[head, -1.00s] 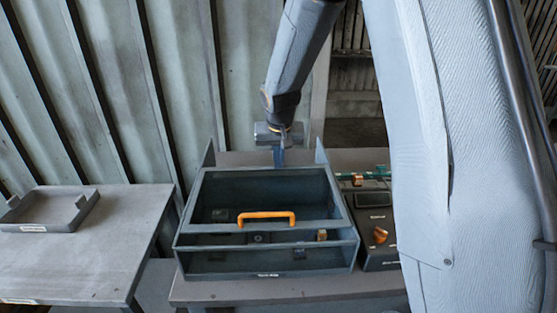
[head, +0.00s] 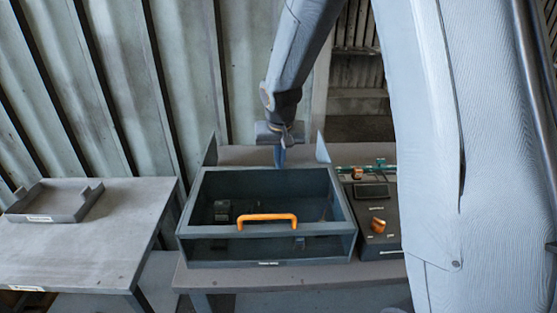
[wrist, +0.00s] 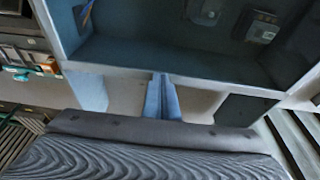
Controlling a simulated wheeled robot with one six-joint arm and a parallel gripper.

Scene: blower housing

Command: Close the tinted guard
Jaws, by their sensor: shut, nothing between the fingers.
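The tinted guard (head: 263,180) is a dark see-through panel in a grey frame. Its orange handle (head: 267,217) is at the front edge. The guard lies over the blower housing (head: 270,249), and its front edge appears to rest along the housing's front rim, with no gap that I can see. My gripper (head: 279,158) is shut and empty, pointing down at the guard's back edge. In the wrist view its blue fingers (wrist: 162,98) are together beside the frame; I cannot tell if they touch it. Parts inside show dimly through the tint.
A dark control box (head: 377,226) with an orange knob (head: 378,225) stands right of the housing. Upright panels rise at the housing's back corners. A grey tray (head: 50,216) sits on the left table (head: 110,235). A corrugated wall is close behind.

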